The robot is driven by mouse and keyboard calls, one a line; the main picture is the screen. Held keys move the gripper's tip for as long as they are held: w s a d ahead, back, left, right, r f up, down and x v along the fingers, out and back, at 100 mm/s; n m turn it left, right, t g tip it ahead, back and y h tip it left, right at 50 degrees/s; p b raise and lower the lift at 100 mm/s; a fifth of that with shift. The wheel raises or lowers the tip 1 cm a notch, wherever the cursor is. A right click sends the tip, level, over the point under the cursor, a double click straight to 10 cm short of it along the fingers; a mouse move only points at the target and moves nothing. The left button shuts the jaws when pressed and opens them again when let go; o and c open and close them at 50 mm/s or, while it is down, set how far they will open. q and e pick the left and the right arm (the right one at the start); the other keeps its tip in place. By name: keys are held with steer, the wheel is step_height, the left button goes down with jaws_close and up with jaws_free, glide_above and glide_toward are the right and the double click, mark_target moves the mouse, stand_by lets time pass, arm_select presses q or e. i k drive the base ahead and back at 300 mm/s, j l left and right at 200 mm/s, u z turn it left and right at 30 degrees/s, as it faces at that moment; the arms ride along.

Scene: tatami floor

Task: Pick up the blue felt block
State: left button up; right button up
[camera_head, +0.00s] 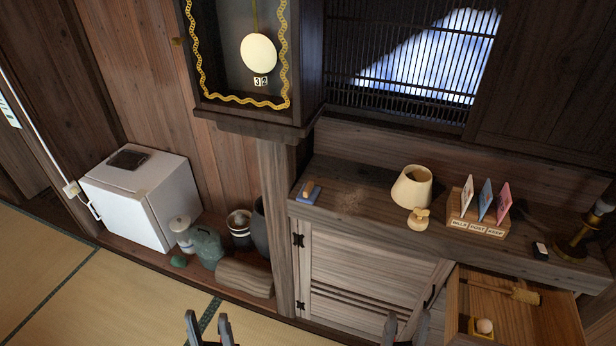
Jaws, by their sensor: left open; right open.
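My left gripper (209,328) is at the bottom edge of the view, open and empty, in front of the floor, well below and left of the block. My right gripper (405,328) is at the bottom edge, open and empty, in front of the cabinet, below and right of the block.
An open drawer (560,310) with a wooden mallet (512,291) juts out at the lower right. A beige cup-like vessel (411,187), a card rack (472,222) and a lamp base (575,245) stand on the counter. A wooden post (277,220) and clock case (300,60) flank its left end.

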mark_target(309, 194)
steer(key=i+l, duration=0.2)
steer(key=l, duration=0.15)
steer(key=i+l, duration=0.15)
steer(key=l, duration=0.25)
steer(key=i+l, duration=0.2)
steer(key=l, duration=0.15)
